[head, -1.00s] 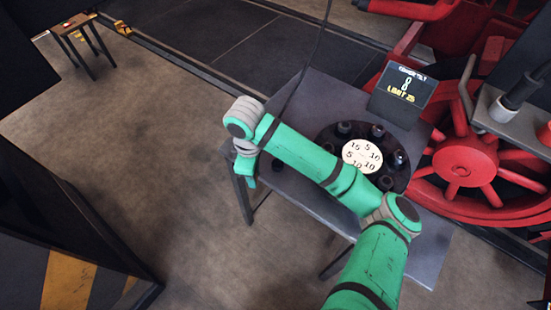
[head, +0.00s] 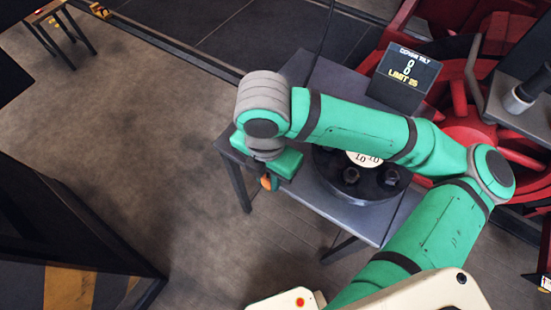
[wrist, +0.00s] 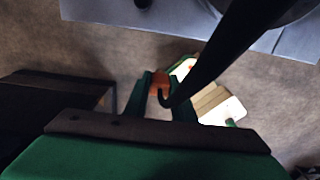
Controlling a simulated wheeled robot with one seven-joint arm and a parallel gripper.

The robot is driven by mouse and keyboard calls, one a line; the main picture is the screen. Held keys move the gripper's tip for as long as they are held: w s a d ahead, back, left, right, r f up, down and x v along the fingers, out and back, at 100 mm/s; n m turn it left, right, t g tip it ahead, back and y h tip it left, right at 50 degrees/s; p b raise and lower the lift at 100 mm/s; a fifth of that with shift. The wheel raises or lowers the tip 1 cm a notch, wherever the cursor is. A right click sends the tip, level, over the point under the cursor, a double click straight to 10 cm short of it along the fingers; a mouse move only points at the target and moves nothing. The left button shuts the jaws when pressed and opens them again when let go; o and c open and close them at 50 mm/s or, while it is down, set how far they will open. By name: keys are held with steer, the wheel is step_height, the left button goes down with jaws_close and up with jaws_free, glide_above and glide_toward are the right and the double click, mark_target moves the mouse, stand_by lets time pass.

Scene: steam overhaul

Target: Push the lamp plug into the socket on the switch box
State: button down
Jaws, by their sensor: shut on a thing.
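My gripper (wrist: 160,100) is in the lower middle of the wrist view, its two green fingers shut on a small orange piece (wrist: 158,84), which I take to be the lamp plug. A small dark hooked part shows just below the orange piece. In the head view, the orange piece (head: 267,182) shows under the green hand, beside the left front edge of the grey table. A thick black bar or cable (wrist: 215,55) crosses the wrist view diagonally close to the fingers. I cannot make out a switch box or socket in either view.
The grey table (head: 325,80) carries a dark round flange (head: 350,190) with a white numbered disc, and a display sign (head: 403,77). Red wheels (head: 460,130) stand behind at right. Floor between is clear.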

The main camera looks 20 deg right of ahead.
steer(key=shift+w, duration=0.1)
steer(key=w+d+f, duration=0.2)
steer(key=w+f, duration=0.1)
steer(key=w, duration=0.1)
steer(key=w+d+f, duration=0.2)
steer(key=w+f, duration=0.1)
steer(key=w, duration=0.1)
steer(key=w+d+f, duration=0.2)
steer(key=w+f, duration=0.1)
steer(key=w, duration=0.1)
steer(key=shift+d+f, duration=0.1)
steer(key=shift+f, duration=0.3)
steer(key=shift+w+d+f, duration=0.1)
steer(key=shift+w+f, duration=0.05)
steer(key=shift+f, duration=1.25)
steer(key=shift+f, duration=0.35)
steer(key=c, duration=1.5)
jaws_free()
steer(key=shift+r, duration=0.15)
